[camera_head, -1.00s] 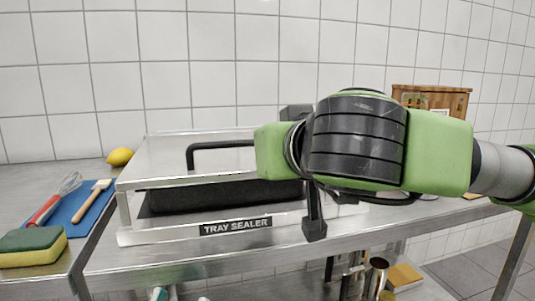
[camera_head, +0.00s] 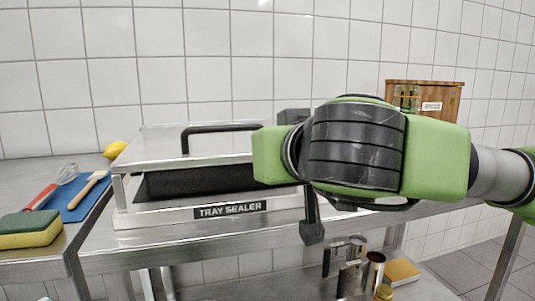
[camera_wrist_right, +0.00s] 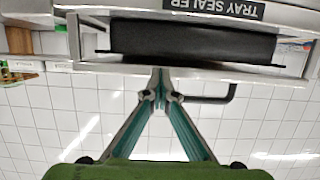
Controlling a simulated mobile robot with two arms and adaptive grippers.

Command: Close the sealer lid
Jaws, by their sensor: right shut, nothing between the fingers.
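The tray sealer (camera_head: 285,206) is a steel machine with a black label on its front. Its steel lid (camera_head: 215,149) stands raised above the base, with a dark gap (camera_head: 205,182) between them. A black handle (camera_head: 215,128) runs along the lid; its right end is behind my arm. In the right wrist view, which is upside down, the sealer's label and dark gap show at the top. My right gripper (camera_wrist_right: 160,92) is shut and empty, its tips close to the lid edge and beside the handle (camera_wrist_right: 215,100); contact cannot be told. In the head view my arm hides it. My left gripper is not in view.
On the left counter lie a green and yellow sponge (camera_head: 28,230), a blue board (camera_head: 82,203) with a red-handled whisk (camera_head: 42,195) and a brush (camera_head: 88,188), and a lemon (camera_head: 115,149). A wooden box (camera_head: 440,98) stands behind my arm. Metal cups (camera_head: 372,270) stand below.

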